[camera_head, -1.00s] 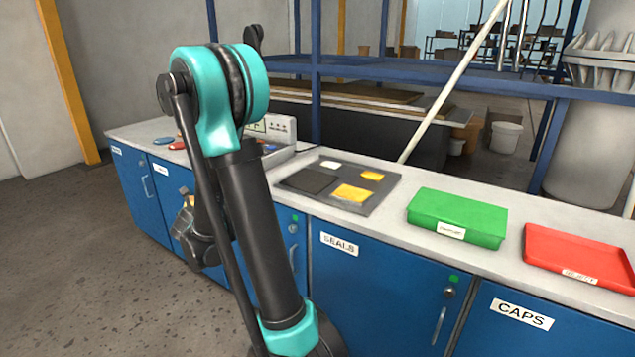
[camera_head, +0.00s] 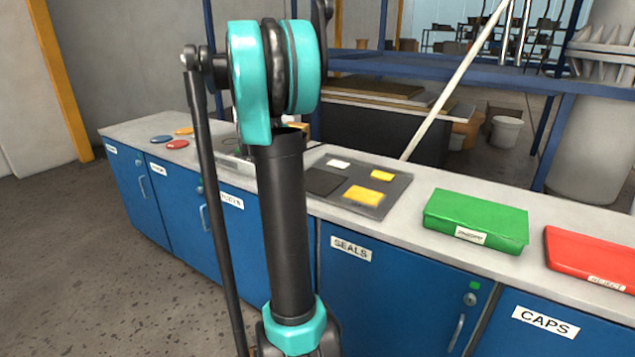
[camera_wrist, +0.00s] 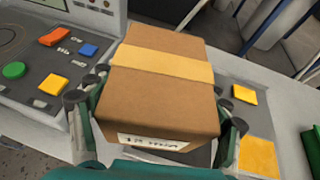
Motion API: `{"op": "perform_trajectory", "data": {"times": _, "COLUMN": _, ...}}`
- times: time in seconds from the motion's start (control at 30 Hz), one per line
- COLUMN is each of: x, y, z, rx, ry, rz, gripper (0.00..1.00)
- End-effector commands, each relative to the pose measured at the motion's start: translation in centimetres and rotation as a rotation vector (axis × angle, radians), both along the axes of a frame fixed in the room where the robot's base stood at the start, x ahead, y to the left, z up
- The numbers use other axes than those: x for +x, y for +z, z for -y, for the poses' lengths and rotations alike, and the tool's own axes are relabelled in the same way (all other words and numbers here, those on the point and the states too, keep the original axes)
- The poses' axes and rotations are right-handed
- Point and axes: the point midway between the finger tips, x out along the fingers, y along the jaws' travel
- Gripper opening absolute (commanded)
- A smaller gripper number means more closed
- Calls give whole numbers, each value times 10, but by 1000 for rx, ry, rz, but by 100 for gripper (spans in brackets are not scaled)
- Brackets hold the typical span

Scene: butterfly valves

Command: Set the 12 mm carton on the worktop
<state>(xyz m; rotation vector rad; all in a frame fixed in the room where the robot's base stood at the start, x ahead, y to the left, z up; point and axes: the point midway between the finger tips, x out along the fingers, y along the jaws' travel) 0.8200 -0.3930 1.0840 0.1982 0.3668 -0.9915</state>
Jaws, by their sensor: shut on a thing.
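A brown carton (camera_wrist: 160,85) with a yellow band and a white label that seems to read 12 mm fills the middle of the wrist view. My gripper (camera_wrist: 158,125) is shut on it, with a finger on each side. In the wrist view the carton is over the worktop (camera_wrist: 45,128); whether it touches the surface I cannot tell. In the head view my arm hides the gripper and most of the carton. The pale grey worktop (camera_head: 408,222) runs along the top of the blue cabinets.
A dark mat (camera_head: 325,181) with yellow and white pieces lies on the worktop. A green box (camera_head: 475,212) and a red tray (camera_head: 590,250) stand to its right. A grey panel with coloured buttons (camera_wrist: 45,60) is left of the carton. Coloured discs (camera_head: 177,145) lie at the far left.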

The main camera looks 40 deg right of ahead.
Motion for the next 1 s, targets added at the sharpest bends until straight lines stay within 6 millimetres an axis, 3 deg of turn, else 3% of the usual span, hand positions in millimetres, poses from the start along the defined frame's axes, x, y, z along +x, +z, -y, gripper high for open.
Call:
{"op": "perform_trajectory", "data": {"times": 0.1, "x": -20, "y": 26, "z": 38, "rx": -3, "ry": -79, "rz": 2, "gripper": 17}}
{"op": "perform_trajectory", "data": {"times": 0.2, "x": -34, "y": 41, "z": 59, "rx": -5, "ry": -125, "rz": 4, "gripper": 17}}
{"op": "perform_trajectory", "data": {"times": 0.43, "x": -48, "y": 52, "z": 79, "rx": -6, "ry": -172, "rz": 6, "gripper": 17}}
{"op": "perform_trajectory", "data": {"times": 0.57, "x": -48, "y": 34, "z": 80, "rx": -6, "ry": -174, "rz": 6, "gripper": 17}}
{"op": "perform_trajectory", "data": {"times": 1.0, "x": -48, "y": -60, "z": 79, "rx": -7, "ry": -173, "rz": 5, "gripper": 17}}
